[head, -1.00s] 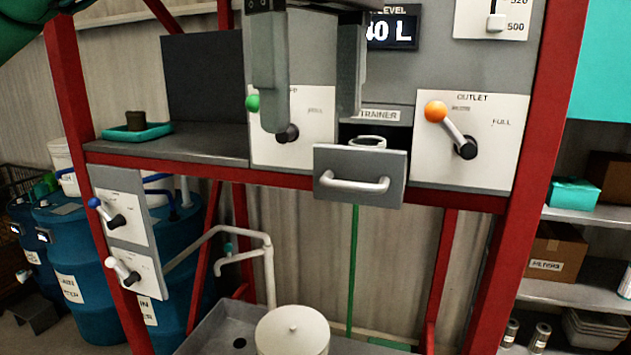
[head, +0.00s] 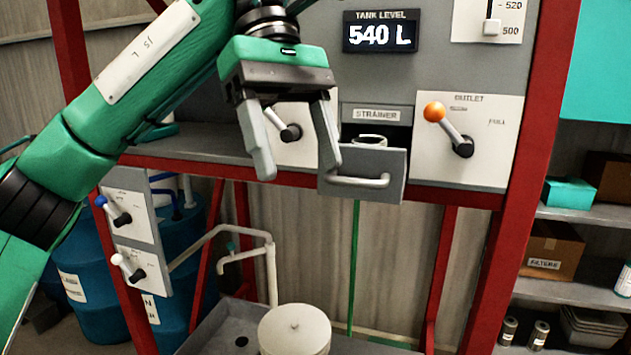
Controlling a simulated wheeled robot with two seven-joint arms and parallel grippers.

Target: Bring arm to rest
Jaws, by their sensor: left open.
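My left arm comes in from the left in the head view. Its gripper (head: 300,168) is open and empty, fingers pointing down, in front of the panel by the strainer drawer (head: 362,178). The right finger overlaps the drawer's left edge; I cannot tell whether they touch. The drawer is pulled out a little, with a strainer rim (head: 369,140) showing above its front. A lever (head: 290,132) on the left panel plate is partly hidden behind the gripper. The outlet lever (head: 449,130), with an orange knob, points up and left. My right gripper is not in view.
The tank level display (head: 380,33) reads 540 L. Red frame posts (head: 500,200) flank the panel. A lidded white pot (head: 294,332) stands in the grey tray (head: 215,325) below. Blue-knobbed (head: 115,212) and white-knobbed (head: 128,266) levers sit at left. Shelves (head: 560,290) stand at right.

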